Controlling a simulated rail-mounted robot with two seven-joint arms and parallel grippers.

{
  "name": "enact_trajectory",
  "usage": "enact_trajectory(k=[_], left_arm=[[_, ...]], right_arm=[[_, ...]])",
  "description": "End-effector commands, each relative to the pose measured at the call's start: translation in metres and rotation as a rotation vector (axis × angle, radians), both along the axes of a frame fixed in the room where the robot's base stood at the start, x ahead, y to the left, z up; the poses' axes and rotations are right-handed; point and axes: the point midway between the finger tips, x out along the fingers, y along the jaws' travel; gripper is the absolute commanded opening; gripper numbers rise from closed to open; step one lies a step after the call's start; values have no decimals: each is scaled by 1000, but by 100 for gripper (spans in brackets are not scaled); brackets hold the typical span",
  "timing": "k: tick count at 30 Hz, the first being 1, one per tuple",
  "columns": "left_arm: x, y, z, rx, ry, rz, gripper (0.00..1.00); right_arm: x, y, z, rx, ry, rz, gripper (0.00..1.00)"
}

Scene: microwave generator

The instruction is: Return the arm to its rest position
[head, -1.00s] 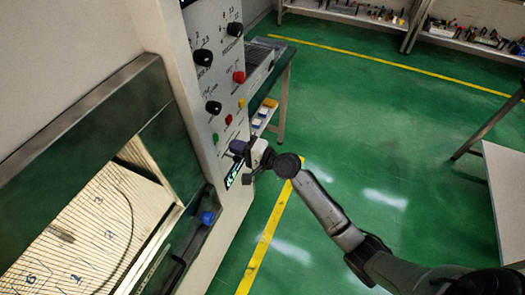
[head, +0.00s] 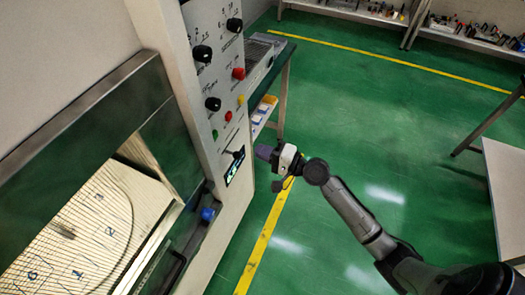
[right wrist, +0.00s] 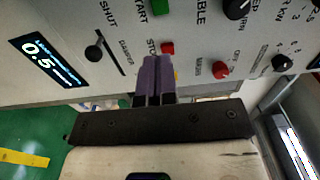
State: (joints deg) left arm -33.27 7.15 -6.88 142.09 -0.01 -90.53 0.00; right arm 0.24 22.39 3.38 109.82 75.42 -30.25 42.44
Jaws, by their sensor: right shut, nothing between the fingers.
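My right arm reaches in from the lower right of the head view. Its gripper (head: 264,152) is shut and empty, in the air just to the right of the microwave generator's control panel (head: 207,100). In the right wrist view the purple fingers (right wrist: 155,80) are pressed together, with the panel's knobs and buttons beyond them. A gap shows between the gripper and the panel in the head view. My left gripper is not in view.
The generator's window (head: 95,220) with a numbered chamber is at left. A small digital display (head: 235,165) is lit on the panel. A white table (head: 508,190) is at right. Green floor between is clear.

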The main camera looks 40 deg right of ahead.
Motion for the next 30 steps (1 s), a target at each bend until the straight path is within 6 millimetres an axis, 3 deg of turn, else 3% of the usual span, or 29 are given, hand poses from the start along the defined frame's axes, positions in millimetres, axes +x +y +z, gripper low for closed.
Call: enact_trajectory(k=[20, 23, 25, 30], left_arm=[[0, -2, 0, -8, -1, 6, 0], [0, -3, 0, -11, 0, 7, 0], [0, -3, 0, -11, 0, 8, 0], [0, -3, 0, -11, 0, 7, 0]], right_arm=[[0, 0, 0, -39, -18, 2, 0], [-5, 8, -10, -166, -25, 63, 0], [-11, 14, -27, -347, -16, 130, 0], [-36, 20, -52, -951, -10, 317, 0]])
